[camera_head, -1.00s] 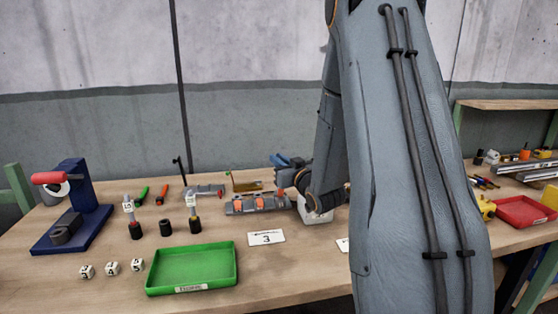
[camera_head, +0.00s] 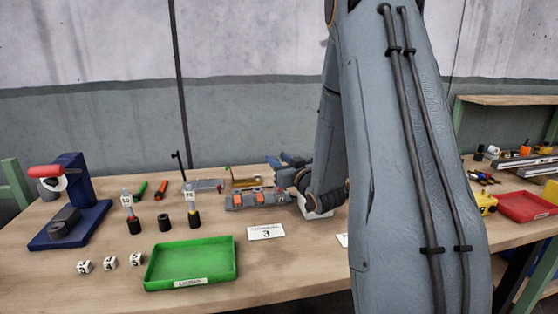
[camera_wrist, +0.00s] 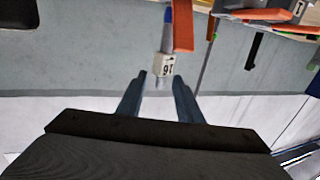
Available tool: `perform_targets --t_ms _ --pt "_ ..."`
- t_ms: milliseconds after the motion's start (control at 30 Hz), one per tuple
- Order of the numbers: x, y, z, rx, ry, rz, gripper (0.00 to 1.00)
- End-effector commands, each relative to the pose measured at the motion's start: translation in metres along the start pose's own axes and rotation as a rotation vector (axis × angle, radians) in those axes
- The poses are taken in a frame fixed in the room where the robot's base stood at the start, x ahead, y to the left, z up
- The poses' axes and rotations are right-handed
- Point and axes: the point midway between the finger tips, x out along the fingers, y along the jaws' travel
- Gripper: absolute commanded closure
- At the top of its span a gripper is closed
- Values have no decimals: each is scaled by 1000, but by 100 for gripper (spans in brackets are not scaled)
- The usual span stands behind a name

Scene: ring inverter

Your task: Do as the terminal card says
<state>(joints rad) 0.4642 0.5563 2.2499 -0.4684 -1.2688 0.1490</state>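The terminal card (camera_head: 266,232) is white, lies on the bench and shows a large 3; its smaller print is unreadable. Behind it is a grey terminal block (camera_head: 232,202) with orange levers. My gripper (camera_head: 285,160) is above the block's right end. In the wrist view my gripper (camera_wrist: 161,75) has its fingers apart. A thin piece with a white tag reading 16 (camera_wrist: 165,65) and a blue end shows at the gap between the fingertips; clear space shows on both sides. An orange part (camera_wrist: 183,30) is just beyond it.
A green tray (camera_head: 190,282) is at the front, with several white numbered cubes (camera_head: 110,263) to its left. Tagged black-based pieces (camera_head: 133,222) stand behind. A blue press (camera_head: 88,215) with a red handle is at left. A red tray (camera_head: 527,207) is at far right.

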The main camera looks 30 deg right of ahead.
Motion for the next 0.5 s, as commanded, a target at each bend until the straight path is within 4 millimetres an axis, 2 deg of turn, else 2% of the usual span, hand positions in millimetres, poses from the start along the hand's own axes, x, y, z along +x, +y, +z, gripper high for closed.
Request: perform_targets --t_ms 267,367,500 --pt "-2 0 0 0 -1 0 68" --pt "-10 1 0 0 0 2 68" --pt "-32 1 0 0 0 2 68"
